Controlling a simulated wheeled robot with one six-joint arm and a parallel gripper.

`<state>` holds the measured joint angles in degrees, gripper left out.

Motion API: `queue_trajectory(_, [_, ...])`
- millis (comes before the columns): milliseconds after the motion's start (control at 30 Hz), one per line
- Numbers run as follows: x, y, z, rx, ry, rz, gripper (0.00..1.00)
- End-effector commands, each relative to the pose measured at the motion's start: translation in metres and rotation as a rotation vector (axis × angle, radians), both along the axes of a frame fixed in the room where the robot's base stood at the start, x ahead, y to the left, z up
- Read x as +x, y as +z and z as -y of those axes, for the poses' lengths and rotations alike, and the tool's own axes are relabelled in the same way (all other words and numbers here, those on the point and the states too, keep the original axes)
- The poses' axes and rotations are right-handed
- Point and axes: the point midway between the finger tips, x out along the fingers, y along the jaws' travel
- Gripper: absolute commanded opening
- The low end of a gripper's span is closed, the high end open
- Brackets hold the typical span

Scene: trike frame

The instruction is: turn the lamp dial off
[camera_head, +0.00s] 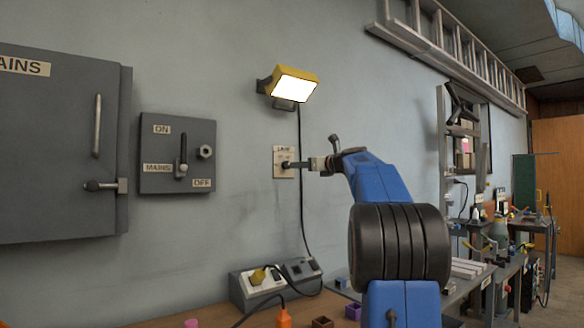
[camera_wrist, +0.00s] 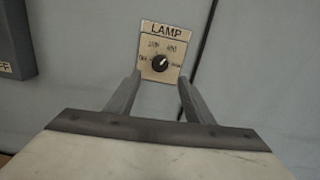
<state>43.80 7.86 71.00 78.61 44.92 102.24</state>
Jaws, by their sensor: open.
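The lamp dial (camera_wrist: 160,64) is a round black knob on a beige plate labelled LAMP (camera_wrist: 162,32). Small markings surround it, too blurred to read surely. Its pale pointer mark seems to point to the upper right. In the head view the plate (camera_head: 284,174) is on the wall, and my gripper hides part of it. The yellow lamp (camera_head: 293,84) above is lit bright white. My gripper (camera_wrist: 159,78) is open and empty, with one finger on each side below the dial. I cannot tell whether the fingers touch the plate.
A grey mains switch box (camera_head: 178,182) and a larger grey cabinet (camera_head: 58,150) are on the wall to the left. A black cable (camera_head: 301,200) hangs from the lamp beside the plate. A socket box (camera_head: 262,284) stands on the bench below. A ladder (camera_head: 440,40) hangs upper right.

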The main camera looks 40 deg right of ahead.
Motion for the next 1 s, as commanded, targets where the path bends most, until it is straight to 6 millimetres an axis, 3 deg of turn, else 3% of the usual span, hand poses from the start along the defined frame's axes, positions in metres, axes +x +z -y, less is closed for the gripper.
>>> queue_trajectory(300, [0.055, 0.000, -0.001, -0.001, 0.002, 0.000, 0.48])
queue_trajectory(500, [0.075, 0.000, 0.000, 0.000, 0.000, 0.000, 0.48])
queue_trajectory(933, [0.082, 0.000, 0.000, -0.001, 0.000, 0.000, 0.48])
queue_trajectory(1000, [0.082, 0.000, 0.000, -0.001, 0.000, 0.000, 0.31])
